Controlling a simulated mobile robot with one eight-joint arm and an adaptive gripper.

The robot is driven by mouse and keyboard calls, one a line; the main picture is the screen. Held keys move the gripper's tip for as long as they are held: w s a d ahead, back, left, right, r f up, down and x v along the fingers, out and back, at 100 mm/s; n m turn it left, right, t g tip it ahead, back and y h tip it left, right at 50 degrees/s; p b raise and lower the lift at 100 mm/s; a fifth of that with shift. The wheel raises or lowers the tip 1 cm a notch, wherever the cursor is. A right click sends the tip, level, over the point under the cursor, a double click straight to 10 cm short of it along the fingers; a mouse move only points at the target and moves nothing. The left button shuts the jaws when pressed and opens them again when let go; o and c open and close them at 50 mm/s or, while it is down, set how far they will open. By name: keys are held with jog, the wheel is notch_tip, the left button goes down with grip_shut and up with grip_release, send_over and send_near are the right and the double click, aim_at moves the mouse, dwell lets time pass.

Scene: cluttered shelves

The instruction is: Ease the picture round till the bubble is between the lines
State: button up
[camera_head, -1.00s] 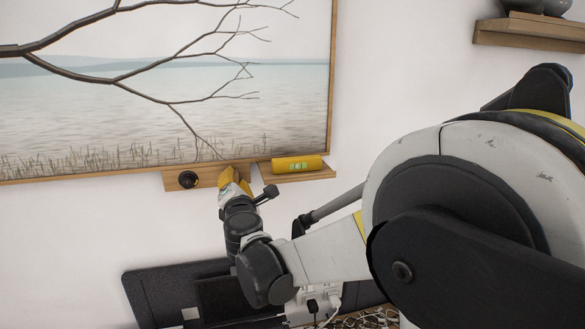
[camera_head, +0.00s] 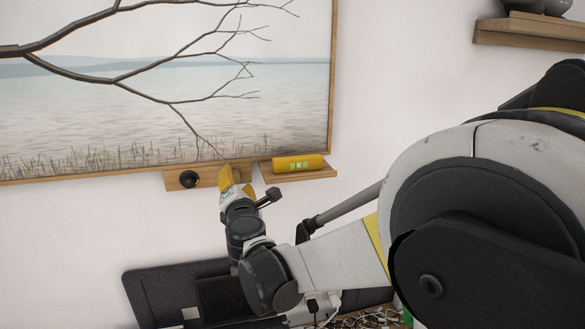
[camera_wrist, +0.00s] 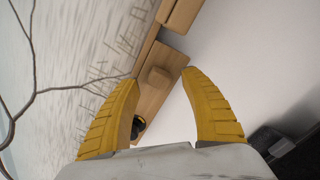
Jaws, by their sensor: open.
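The picture (camera_head: 170,90), a wood-framed lake scene with a bare branch, hangs on the wall in the head view. Its lower edge slopes slightly up to the right. A yellow level (camera_head: 297,163) with a green vial lies on a small wooden ledge (camera_head: 300,175) below the frame's lower right; the bubble's place is too small to tell. A wooden strip (camera_head: 207,177) with a black knob (camera_head: 188,179) sits to its left. My gripper (camera_head: 228,176) is at the strip's right end. In the wrist view my gripper (camera_wrist: 160,76) has its yellow fingers apart, with the strip (camera_wrist: 160,90) seen between them.
A wooden shelf (camera_head: 530,35) with grey vessels is at the upper right. A dark panel (camera_head: 160,290) and a white socket block with cables are below my gripper.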

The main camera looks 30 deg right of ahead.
jog(key=shift+s+a, duration=0.25)
jog(key=shift+s, duration=0.9)
jog(key=shift+s+a, duration=0.2)
jog(key=shift+s, duration=0.95)
